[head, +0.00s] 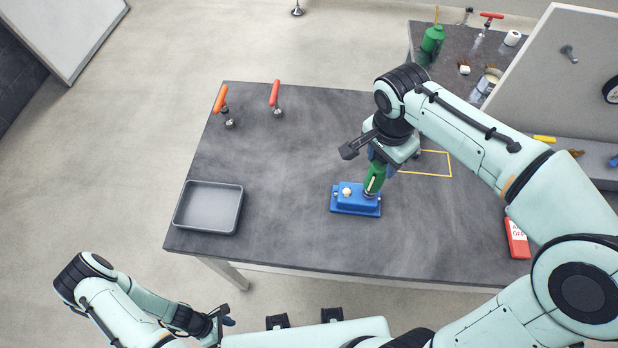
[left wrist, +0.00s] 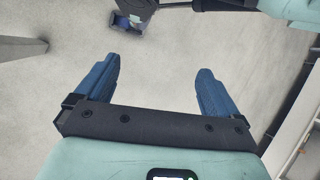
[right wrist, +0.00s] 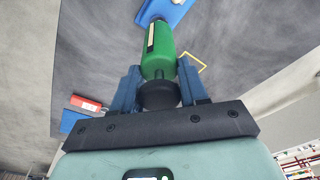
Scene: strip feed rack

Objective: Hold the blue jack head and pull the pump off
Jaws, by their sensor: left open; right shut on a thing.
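The blue jack head (head: 345,206) is a block with a pale knob on top, resting on the dark table. The green pump (head: 375,177) stands nearly upright at its right end, its lower end meeting the block; I cannot tell if it is still joined. My right gripper (head: 377,160) is shut on the pump's upper end. In the right wrist view the pump (right wrist: 159,52) runs away from the fingers to the blue jack head (right wrist: 172,10), with its dark end between them. My left gripper (head: 222,322) is open and empty, off the table's near side, over floor (left wrist: 155,85).
A grey tray (head: 209,228) sits at the table's left. Two red-handled tools (head: 275,95) stand at the back left. A yellow outline (head: 450,165) lies right of the jack head, and a red tag (head: 517,238) near the right edge. The table between tray and jack head is clear.

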